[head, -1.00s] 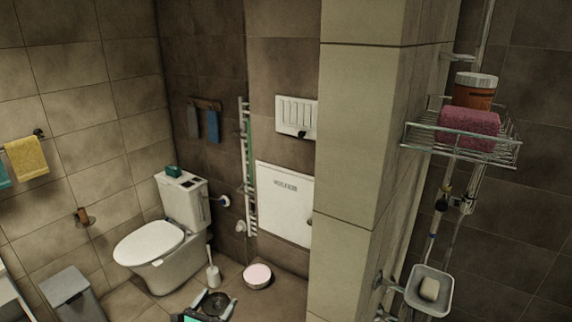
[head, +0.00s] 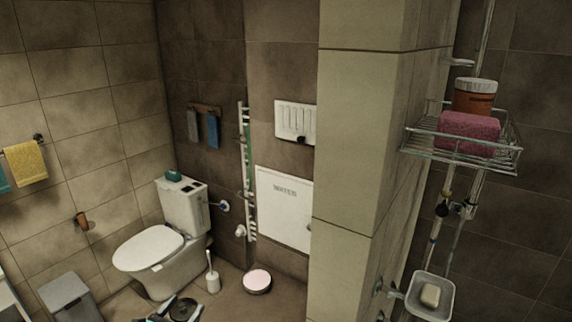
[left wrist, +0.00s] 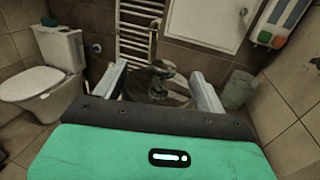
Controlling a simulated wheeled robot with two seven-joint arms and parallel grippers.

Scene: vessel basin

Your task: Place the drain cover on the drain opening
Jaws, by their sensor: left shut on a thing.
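My left gripper (head: 180,306) shows at the bottom edge of the head view, low over the floor. It is shut on a dark round piece, which looks like the drain cover (head: 183,309). In the left wrist view the two fingers of the gripper (left wrist: 162,82) stand on either side of a grey metallic piece (left wrist: 166,88), partly hidden by the gripper body; its exact tilt is hard to tell. I cannot make out the drain opening in either view. My right gripper is not in view.
A toilet (head: 172,245) and a white toilet brush (head: 212,280) stand behind my left gripper. A round pinkish-white thing (head: 256,281) lies on the floor to its right. A grey bin (head: 68,297) stands left, a tiled pillar (head: 355,170) right.

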